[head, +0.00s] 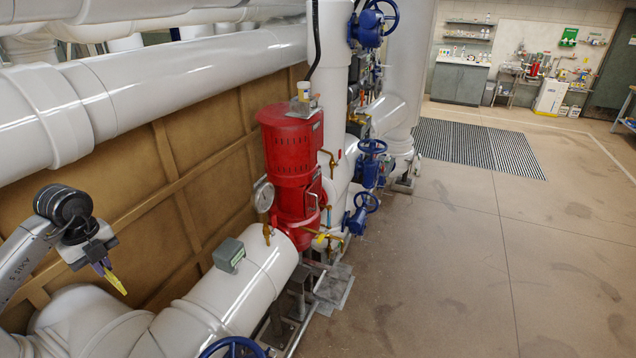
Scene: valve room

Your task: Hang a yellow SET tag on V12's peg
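My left gripper (104,267) is at the left edge of the head view, pointing down and to the right, in front of the brown wall panel. A narrow yellow piece (116,282) sticks out from its fingertips; it looks like the yellow tag seen nearly edge-on, and no writing on it can be read. The gripper appears shut on it, in free air above the white pipes. My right gripper is not in view. V12's label and peg cannot be made out; several valves with blue handwheels (366,201) stand along the pipes in the middle.
A red pump (291,165) with a round gauge (263,194) stands right of the gripper. A grey-green box (229,254) sits on the lower white pipe (245,290). A large white pipe (190,75) runs overhead. The floor (450,260) at right is clear.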

